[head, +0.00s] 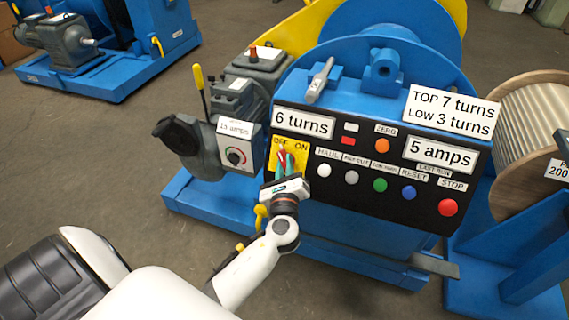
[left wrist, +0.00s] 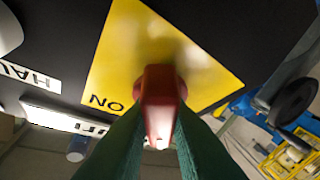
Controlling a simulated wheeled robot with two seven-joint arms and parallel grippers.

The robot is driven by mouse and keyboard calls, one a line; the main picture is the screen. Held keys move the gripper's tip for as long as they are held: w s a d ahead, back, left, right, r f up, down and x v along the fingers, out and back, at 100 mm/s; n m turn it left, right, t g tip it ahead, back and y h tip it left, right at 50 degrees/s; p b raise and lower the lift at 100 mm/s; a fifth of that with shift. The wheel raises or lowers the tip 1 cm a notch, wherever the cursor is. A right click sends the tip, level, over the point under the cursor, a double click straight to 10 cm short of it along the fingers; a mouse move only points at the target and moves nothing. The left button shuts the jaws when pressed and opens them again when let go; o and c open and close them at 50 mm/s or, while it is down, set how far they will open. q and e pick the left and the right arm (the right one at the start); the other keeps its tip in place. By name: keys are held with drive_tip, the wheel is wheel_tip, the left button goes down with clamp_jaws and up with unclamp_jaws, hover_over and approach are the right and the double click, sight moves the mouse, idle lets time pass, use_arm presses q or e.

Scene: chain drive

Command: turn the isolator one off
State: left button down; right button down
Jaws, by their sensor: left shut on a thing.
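The isolator is a red handle (left wrist: 160,88) on a yellow plate (head: 301,160) at the left end of the black control panel, with OFF and ON printed along the plate's top. My left gripper (head: 286,160) is at the plate and shut on the red handle. In the left wrist view its green fingers (left wrist: 158,135) press on both sides of the handle, with the yellow plate (left wrist: 205,72) behind. ON is readable there; OFF is not. The fingers cover much of the handle in the head view, so I cannot tell exactly which mark it points to. My right gripper is not in view.
Right of the isolator are several push buttons, including a red stop button (head: 447,207). A grey box with a dial (head: 236,157) and a yellow lever (head: 199,84) stand left. A rope drum (head: 529,112) stands right. Open floor (head: 110,140) lies to the left.

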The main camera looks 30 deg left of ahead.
use_arm(q)
drive_tip(key=shift+r+n+g+y+p, duration=0.1)
drive_tip(key=shift+n+g+y+p, duration=0.45)
drive_tip(key=shift+n, duration=0.85)
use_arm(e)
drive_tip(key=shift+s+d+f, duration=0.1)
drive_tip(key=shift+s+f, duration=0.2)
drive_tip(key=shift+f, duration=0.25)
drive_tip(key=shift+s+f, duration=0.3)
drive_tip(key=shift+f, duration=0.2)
use_arm(q)
drive_tip(key=c, duration=1.4)
unclamp_jaws()
drive_tip(key=shift+o, duration=0.2)
drive_tip(key=v, duration=1.2)
drive_tip(key=shift+r+b, duration=0.25)
drive_tip(key=shift+b, duration=0.1)
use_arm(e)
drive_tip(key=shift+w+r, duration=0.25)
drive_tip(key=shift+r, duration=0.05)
